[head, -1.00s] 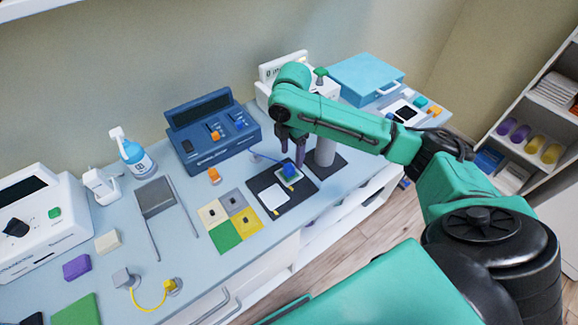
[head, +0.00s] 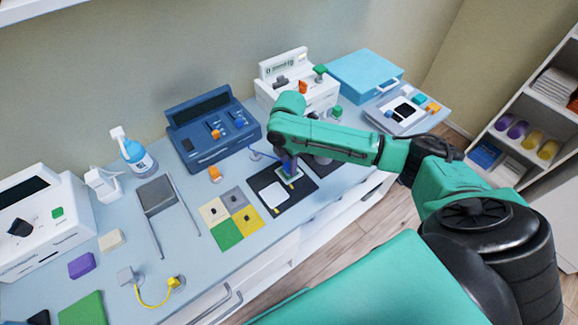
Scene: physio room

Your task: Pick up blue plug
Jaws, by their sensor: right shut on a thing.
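The blue plug (head: 287,166) is at the white pad on the black mat (head: 270,181), with a short blue lead (head: 257,154) beside it. My right gripper (head: 287,159) comes down on it from above and is shut on it. The fingers and wrist hide much of the plug, and I cannot tell whether it is clear of the pad. My left gripper is not in view.
A blue device (head: 210,135) and a white device (head: 300,92) stand behind. Left of the mat are coloured tiles (head: 228,217) and an orange plug (head: 214,173). A light blue case (head: 364,75) and white tray (head: 407,112) are at the right.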

